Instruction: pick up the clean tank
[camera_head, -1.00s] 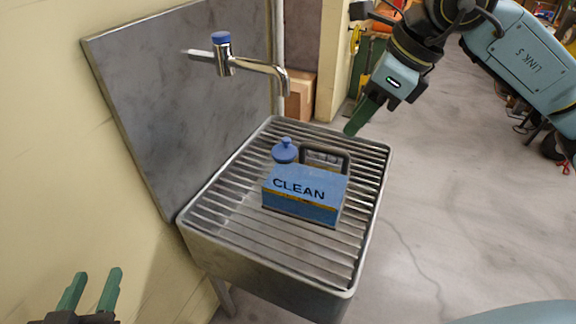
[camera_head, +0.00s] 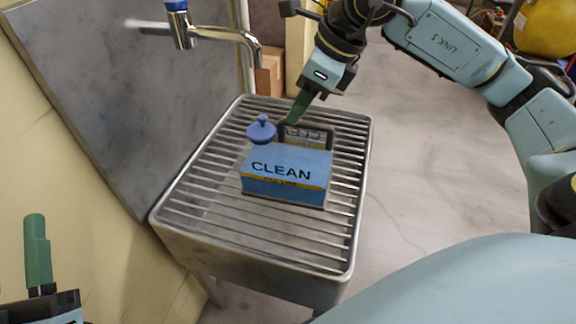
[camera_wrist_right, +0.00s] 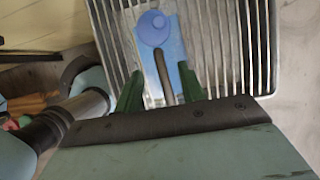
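The clean tank (camera_head: 288,172) is a blue box marked CLEAN with a blue cap (camera_head: 262,130) and a dark handle (camera_head: 308,128) at its back. It stands upright on the slatted metal sink rack. My right gripper (camera_head: 297,112) points down just behind and above the handle. In the right wrist view the tank (camera_wrist_right: 165,50) and its handle (camera_wrist_right: 163,75) show between the two green fingers of my right gripper (camera_wrist_right: 157,86). The fingers are apart and nothing is clasped. My left gripper (camera_head: 38,250) is at the lower left edge, partly cut off, far from the tank.
The metal rack (camera_head: 200,225) has a raised rim. A chrome tap (camera_head: 215,32) with a blue top sticks out over its back left from a grey wall panel (camera_head: 110,90). The floor to the right is open. A cardboard box (camera_head: 270,72) stands behind.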

